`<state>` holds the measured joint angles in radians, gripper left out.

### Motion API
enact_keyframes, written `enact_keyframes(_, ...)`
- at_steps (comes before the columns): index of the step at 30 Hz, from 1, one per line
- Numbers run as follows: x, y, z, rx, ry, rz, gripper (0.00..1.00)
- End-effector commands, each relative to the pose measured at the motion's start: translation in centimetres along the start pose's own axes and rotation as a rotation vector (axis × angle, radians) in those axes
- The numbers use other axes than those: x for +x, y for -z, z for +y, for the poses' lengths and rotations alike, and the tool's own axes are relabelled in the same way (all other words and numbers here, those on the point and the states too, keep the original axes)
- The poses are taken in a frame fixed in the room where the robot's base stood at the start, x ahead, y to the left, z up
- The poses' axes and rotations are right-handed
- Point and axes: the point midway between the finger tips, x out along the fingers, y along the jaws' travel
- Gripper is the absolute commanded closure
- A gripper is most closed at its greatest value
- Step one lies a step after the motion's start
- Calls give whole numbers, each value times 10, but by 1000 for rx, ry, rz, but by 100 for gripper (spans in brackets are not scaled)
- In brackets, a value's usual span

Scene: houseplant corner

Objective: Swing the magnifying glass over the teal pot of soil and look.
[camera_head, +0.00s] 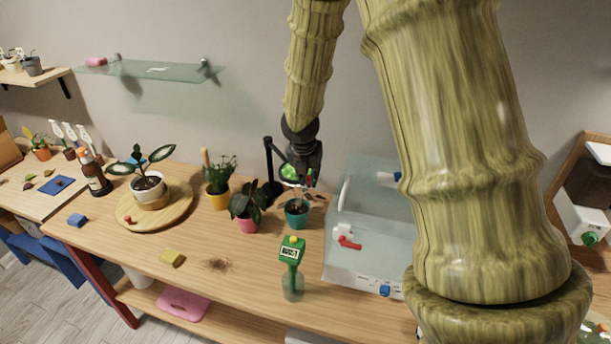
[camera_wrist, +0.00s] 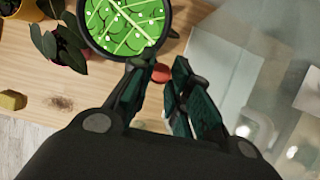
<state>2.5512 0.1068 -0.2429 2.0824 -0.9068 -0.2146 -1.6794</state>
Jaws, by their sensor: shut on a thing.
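The magnifying glass (camera_head: 289,173) has a round dark rim and hangs on a black jointed stand (camera_head: 269,165). My gripper (camera_head: 307,180) is shut on it at the rim's near side, above and behind the teal pot (camera_head: 297,214). In the wrist view the lens (camera_wrist: 127,22) shows bright green with pale veins and several white dots. My fingers (camera_wrist: 158,100) sit just below the rim there, with a red piece (camera_wrist: 160,74) showing between them. The teal pot holds dark soil and a small stem; I cannot make it out in the wrist view.
A pink pot (camera_head: 247,224) with a dark-leaved plant and a yellow pot (camera_head: 217,197) stand left of the teal pot. A clear case (camera_head: 372,258) stands close on the right. The bench's front left is mostly clear.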

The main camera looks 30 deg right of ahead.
Motion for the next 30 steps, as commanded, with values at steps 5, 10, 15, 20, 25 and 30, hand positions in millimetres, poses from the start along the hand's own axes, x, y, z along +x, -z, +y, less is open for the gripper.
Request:
enact_keyframes(5, -3, -3, 3, 1, -5, -6, 76)
enact_keyframes(10, -2, -2, 2, 1, -3, -4, 58)
enact_keyframes(15, -1, -1, 1, 1, -2, -2, 58)
enact_keyframes(20, -4, -1, 1, 1, -1, -1, 58)
enact_keyframes(25, -19, -1, 2, 2, -4, -2, 58)
enact_keyframes(30, -42, -1, 1, 3, -4, -2, 58)
